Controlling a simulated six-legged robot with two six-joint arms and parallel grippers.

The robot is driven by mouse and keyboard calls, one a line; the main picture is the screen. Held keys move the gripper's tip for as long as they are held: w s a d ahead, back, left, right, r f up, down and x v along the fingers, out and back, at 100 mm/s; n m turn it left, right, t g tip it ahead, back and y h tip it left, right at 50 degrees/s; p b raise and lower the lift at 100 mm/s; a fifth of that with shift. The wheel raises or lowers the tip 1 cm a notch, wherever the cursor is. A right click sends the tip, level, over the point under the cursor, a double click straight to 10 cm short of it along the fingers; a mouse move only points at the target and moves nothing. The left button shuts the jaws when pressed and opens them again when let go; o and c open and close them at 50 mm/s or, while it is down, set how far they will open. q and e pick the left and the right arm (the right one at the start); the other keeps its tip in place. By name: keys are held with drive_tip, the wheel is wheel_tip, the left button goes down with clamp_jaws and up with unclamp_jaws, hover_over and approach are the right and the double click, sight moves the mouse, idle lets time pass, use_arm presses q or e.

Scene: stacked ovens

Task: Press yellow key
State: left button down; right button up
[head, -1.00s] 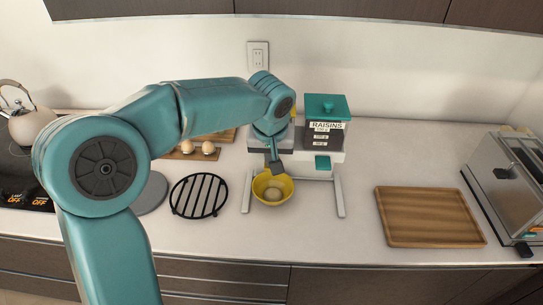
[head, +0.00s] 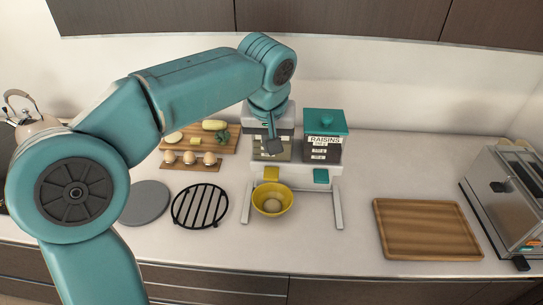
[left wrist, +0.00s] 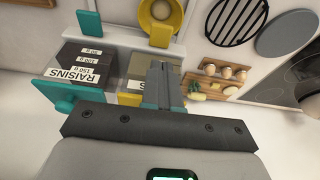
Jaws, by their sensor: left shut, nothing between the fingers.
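The yellow key (head: 271,174) sits on the front of the white dispenser stand, left of the teal key (head: 321,176). It also shows in the left wrist view (left wrist: 160,34), beyond my fingertips. A yellow bowl (head: 272,201) with a pale round lump in it stands below the yellow key. My left gripper (head: 274,148) is shut and empty. It is above the yellow key, in front of the left container, and apart from the key. The left wrist view shows its closed fingers (left wrist: 163,72) pointing toward the stand. My right gripper is not in view.
The raisins container (head: 323,140) with a teal lid stands right of my gripper. A wooden board (head: 428,228) and a toaster (head: 505,195) are at right. A black rack (head: 200,206) and several eggs (head: 189,158) are at left.

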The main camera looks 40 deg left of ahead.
use_arm(q)
drive_tip(key=v, duration=0.2)
drive_tip(key=shift+r, duration=0.45)
drive_tip(key=shift+s+d, duration=0.1)
idle(0.3)
idle(0.5)
idle(1.3)
